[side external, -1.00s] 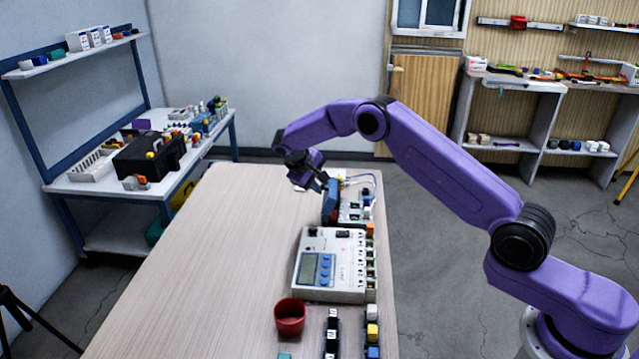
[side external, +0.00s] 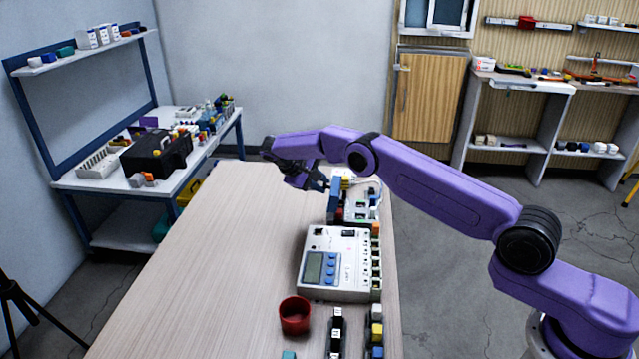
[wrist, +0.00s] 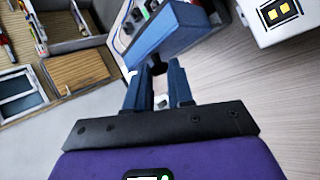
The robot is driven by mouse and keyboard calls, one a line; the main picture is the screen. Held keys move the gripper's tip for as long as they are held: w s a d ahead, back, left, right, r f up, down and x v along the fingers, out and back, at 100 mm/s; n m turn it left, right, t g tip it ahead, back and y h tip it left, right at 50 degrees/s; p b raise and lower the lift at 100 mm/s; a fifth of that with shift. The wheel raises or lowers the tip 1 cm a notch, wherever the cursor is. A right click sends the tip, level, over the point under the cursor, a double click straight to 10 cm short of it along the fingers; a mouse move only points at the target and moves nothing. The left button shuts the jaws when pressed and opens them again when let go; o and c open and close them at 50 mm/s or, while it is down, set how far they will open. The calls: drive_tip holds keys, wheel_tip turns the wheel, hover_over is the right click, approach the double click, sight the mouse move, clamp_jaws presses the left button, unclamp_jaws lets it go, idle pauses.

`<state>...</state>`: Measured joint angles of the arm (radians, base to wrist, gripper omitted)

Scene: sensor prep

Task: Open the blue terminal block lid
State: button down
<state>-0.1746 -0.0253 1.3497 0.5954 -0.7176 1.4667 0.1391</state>
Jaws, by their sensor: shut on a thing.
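The blue lid (side external: 335,203) stands raised at the left side of the terminal block (side external: 360,207), near the far end of the table. In the wrist view the lid (wrist: 175,30) is a large blue panel just beyond my fingertips. My gripper (side external: 323,181) is at the lid's upper part. In the wrist view, its two blue-grey fingers (wrist: 158,75) are a small gap apart, closed on a small dark knob (wrist: 157,66) at the lid's edge. The exact contact is partly hidden. The block's inside shows only partly behind the lid.
A white meter box (side external: 340,262) with a screen and blue buttons stands nearer on the table. A red cup (side external: 295,315) and rows of small coloured parts (side external: 376,330) are at the front. The table's left side (side external: 220,260) is clear.

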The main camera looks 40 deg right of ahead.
drive_tip(key=c, duration=1)
unclamp_jaws()
drive_tip(key=shift+a+r, duration=0.55)
drive_tip(key=shift+r, duration=1.25)
drive_tip(key=shift+a+r, duration=0.6)
drive_tip(key=shift+r, duration=1.15)
drive_tip(key=shift+a+r, duration=0.55)
drive_tip(key=shift+r, duration=1.25)
